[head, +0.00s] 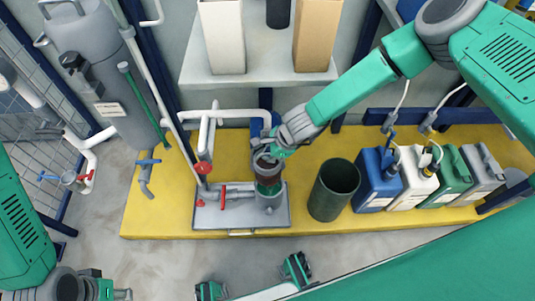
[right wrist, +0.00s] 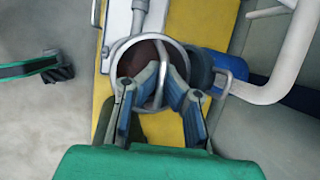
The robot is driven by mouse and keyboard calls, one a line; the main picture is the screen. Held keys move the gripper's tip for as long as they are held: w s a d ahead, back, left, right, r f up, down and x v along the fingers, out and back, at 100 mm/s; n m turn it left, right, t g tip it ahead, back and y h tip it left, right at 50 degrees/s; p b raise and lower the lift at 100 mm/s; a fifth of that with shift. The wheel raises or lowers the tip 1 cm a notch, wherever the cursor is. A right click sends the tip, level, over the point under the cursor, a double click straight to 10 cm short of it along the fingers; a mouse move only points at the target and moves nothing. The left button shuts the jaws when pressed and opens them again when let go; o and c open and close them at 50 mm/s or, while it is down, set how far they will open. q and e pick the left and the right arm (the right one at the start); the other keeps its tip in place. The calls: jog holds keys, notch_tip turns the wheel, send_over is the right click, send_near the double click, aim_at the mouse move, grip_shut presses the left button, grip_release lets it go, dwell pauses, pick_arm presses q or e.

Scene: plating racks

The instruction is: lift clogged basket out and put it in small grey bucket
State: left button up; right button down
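The clogged basket (head: 268,173) is a reddish-brown cylinder with a metal rim, standing partly up out of the grey strainer housing (head: 269,202). In the right wrist view the basket (right wrist: 140,57) shows its round rim and a thin bail handle across the middle. My right gripper (head: 268,151) is over the basket; in the right wrist view its fingers (right wrist: 160,88) are closed in on the handle from both sides. My left gripper (head: 253,281) is open and empty at the bottom, apart from everything. A grey rounded container (head: 516,179), possibly the small grey bucket, is partly hidden at the far right.
The housing stands on a grey tray (head: 215,216) on the yellow platform (head: 150,215), with white pipes and red valve handles to its left. A dark green bin (head: 333,190) stands right of it, then several jerrycans (head: 377,180). A shelf (head: 262,72) hangs above.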

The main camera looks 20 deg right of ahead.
aim_at(268, 163)
dwell(0.3)
jog(key=shift+f+b, duration=1.95)
jog(key=shift+f, duration=0.55)
